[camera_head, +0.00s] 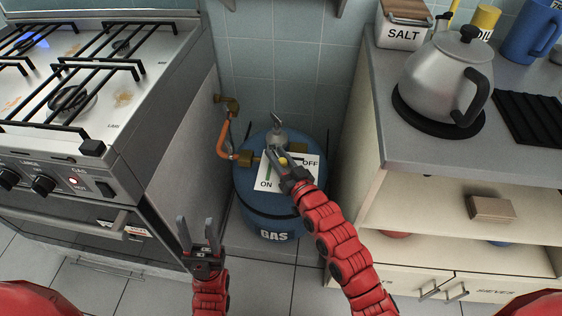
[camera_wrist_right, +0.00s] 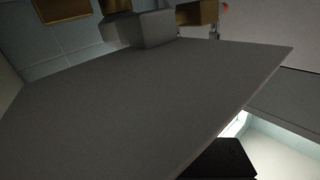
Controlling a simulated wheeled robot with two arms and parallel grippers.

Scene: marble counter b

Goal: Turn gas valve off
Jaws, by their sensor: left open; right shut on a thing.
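A blue gas cylinder (camera_head: 258,214) stands on the floor between the stove and the counter. A white ON/OFF card (camera_head: 304,176) lies on its top, with ON at the lower left and OFF at the upper right. My right gripper (camera_head: 277,160) is at the valve on top of the cylinder and is shut on its handle; the handle is mostly hidden by the fingers. In the right wrist view a large dark grey plate, perhaps the card's underside (camera_wrist_right: 140,100), fills the middle. My left gripper (camera_head: 199,235) is open and empty, left of the cylinder.
An orange hose (camera_head: 222,135) runs from a brass wall fitting (camera_head: 227,103) to the valve. The stove (camera_head: 90,160) is close on the left, with a blue flame at the far left burner. The counter (camera_head: 400,140) on the right holds a kettle (camera_head: 440,80).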

